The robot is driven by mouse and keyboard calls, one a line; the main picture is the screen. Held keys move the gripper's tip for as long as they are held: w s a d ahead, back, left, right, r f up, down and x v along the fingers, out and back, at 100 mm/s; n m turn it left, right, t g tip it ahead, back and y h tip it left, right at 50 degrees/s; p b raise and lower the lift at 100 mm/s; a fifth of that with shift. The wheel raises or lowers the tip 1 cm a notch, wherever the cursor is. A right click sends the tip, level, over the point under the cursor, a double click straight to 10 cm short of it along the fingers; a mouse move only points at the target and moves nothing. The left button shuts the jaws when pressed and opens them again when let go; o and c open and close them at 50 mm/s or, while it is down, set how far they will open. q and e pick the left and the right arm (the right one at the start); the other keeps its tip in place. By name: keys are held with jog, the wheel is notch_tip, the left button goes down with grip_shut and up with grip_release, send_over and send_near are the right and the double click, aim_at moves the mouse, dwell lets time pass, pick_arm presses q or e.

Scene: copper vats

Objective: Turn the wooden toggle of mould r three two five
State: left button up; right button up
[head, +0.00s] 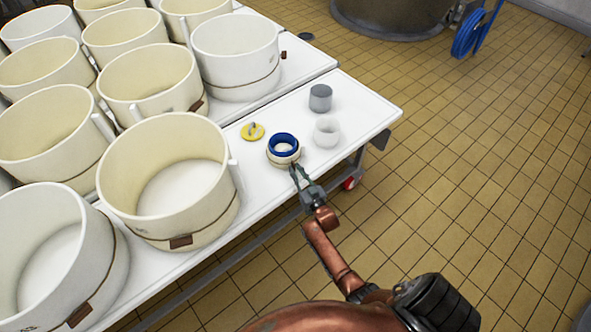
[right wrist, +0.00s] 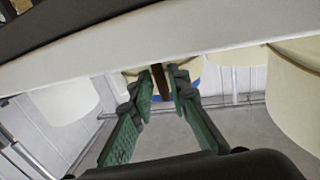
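A small cream mould (head: 284,158) with a blue ring (head: 283,143) in its top stands near the table's front edge in the head view. My right gripper (head: 295,170) reaches up to its near side. In the right wrist view, a brown wooden toggle (right wrist: 158,82) shows between the two green fingertips of my right gripper (right wrist: 162,88). The fingers stand apart, with a visible gap to the toggle, most clearly on its right. I cannot read any mould number, so I cannot confirm this is r three two five. My left gripper is in neither view.
Several large cream moulds (head: 168,182) with brown toggles crowd the white table (head: 352,108) at left. A yellow disc (head: 252,132), a grey cylinder (head: 320,98) and a white cup (head: 327,133) stand near the small mould.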

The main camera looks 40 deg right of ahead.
jog(key=s+a, duration=0.1)
jog(key=s, duration=1)
jog(key=shift+a, duration=0.35)
